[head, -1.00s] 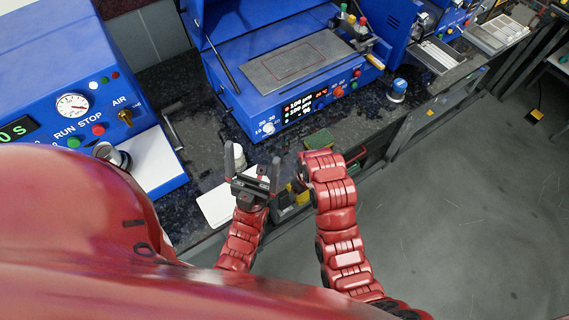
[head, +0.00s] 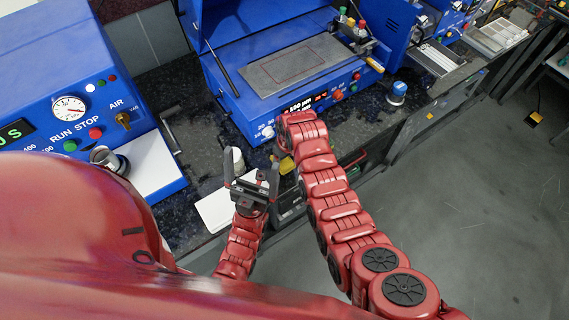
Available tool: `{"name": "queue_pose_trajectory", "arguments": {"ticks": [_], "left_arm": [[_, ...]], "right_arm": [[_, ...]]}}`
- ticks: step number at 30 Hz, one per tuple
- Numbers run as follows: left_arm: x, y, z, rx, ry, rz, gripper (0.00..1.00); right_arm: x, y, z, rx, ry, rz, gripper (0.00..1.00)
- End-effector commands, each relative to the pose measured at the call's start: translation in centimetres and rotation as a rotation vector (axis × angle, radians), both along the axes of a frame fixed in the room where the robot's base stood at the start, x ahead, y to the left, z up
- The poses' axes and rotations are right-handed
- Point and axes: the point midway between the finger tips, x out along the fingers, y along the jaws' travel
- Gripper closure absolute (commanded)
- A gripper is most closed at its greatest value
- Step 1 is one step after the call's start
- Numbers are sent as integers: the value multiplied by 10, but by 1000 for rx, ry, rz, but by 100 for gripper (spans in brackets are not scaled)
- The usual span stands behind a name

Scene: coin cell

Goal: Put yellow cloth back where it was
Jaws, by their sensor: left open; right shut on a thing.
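A small patch of yellow cloth (head: 287,165) shows just below the end of my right arm, near the bench's front edge. My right gripper (head: 278,158) is mostly hidden by its own red wrist. It is shut on the yellow cloth, as far as the visible part shows. My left gripper (head: 251,178) is open and empty, its two fingers pointing up the picture, left of the cloth and apart from it.
The blue machine (head: 250,110) with a grey plate stands behind my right wrist. Another blue machine (head: 75,100) with a gauge is at left. A white bottle (head: 238,160) and a white sheet (head: 214,209) are near my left gripper. A blue-capped jar (head: 397,93) stands right.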

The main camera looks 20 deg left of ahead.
Motion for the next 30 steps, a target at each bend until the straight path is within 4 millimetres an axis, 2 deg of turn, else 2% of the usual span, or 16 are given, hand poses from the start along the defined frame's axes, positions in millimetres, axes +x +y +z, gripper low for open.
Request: {"name": "queue_pose_trajectory", "arguments": {"ticks": [5, 9, 15, 30], "left_arm": [[0, 0, 6, 0, 0, 0, 1], [0, 0, 15, 0, 0, 0, 1], [0, 0, 15, 0, 0, 0, 1], [0, 0, 11, 0, 0, 0, 1]], "right_arm": [[2, 2, -1, -2, 3, 0, 90], [1, 2, -15, -3, 3, 1, 90], [2, 2, -30, -2, 2, 1, 90], [2, 2, -39, 0, 0, -1, 90]]}}
